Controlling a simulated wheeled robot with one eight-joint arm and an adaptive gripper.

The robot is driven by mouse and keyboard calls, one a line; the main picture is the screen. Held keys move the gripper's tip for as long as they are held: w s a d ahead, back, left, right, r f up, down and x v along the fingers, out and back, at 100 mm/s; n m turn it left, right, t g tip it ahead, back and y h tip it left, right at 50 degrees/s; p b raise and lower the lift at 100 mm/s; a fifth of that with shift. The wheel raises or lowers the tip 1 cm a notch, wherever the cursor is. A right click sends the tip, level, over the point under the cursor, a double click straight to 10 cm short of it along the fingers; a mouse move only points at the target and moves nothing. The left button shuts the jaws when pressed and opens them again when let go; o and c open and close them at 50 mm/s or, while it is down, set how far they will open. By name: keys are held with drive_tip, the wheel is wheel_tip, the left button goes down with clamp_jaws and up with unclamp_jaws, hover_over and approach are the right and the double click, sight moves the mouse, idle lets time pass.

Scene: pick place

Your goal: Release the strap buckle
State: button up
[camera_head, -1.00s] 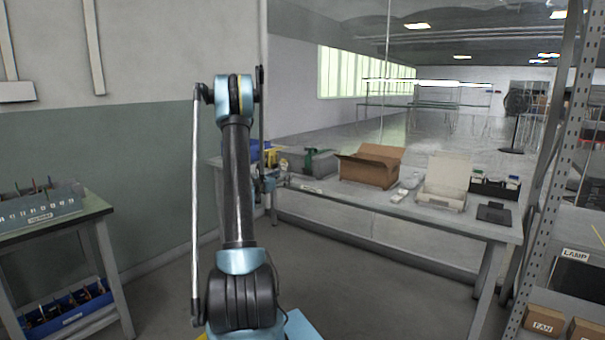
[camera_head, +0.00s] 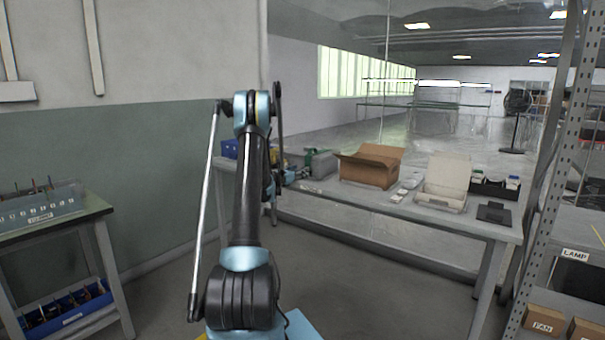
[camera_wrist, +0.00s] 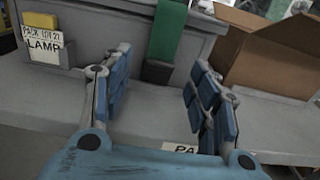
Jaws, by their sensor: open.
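A grey case (camera_head: 324,167) stands on the long bench, with a green strap around it. In the wrist view the green strap (camera_wrist: 168,30) runs down the case's near side (camera_wrist: 95,25). A dark buckle (camera_wrist: 157,71) sits at the strap's lower end. My gripper (camera_wrist: 161,66) is open, its blue fingers to the left and right of the buckle with nothing between them held. I cannot tell whether a finger touches the case. In the head view my arm partly hides the gripper, just left of the case.
An open cardboard box (camera_wrist: 270,55) stands close right of the case. A white open box (camera_head: 443,180) and a black tray (camera_head: 495,187) are further right on the bench.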

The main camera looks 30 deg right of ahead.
drive_tip(key=shift+x, duration=1.9)
drive_tip(key=c, duration=1.1)
